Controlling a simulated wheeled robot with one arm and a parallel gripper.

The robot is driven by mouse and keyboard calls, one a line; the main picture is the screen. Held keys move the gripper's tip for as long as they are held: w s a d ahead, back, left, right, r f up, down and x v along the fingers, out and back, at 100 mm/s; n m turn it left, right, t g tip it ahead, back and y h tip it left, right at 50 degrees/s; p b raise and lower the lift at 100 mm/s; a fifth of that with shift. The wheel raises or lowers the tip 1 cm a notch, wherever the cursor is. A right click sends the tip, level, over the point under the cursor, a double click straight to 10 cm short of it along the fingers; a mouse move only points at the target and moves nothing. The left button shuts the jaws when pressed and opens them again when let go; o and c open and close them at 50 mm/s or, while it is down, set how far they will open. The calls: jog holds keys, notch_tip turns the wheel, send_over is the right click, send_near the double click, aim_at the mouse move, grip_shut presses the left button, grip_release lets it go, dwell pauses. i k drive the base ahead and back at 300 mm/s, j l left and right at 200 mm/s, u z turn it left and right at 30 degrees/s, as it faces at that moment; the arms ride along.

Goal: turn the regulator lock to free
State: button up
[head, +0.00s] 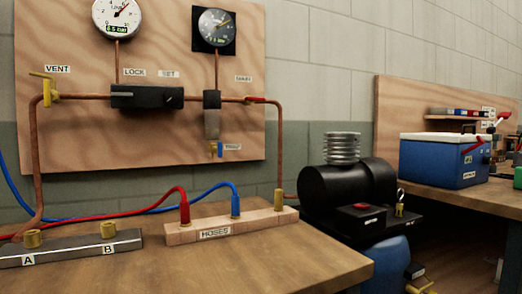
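The regulator (147,102) is a black block on the copper pipe, on an upright plywood board at the left. A "LOCK" label (134,72) sits above its left part and a "SET" label (169,74) above its right part. A small light-grey bar (128,91) lies level on its face under "LOCK"; it may be the lock lever, but the view is too small to be sure. A dark knob (169,98) with a pale mark sits under "SET". No "free" marking is legible. My gripper is not in view.
Two gauges (117,15) (215,28) hang above. A yellow vent valve (47,91), a red-handled valve (255,99) and a filter bowl (212,124) flank the regulator. Hose blocks (215,232) and red and blue hoses stand below on the bench (250,265). A black compressor (345,185) stands right.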

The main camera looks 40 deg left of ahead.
aim_at(122, 96)
jog(key=u, duration=2.2)
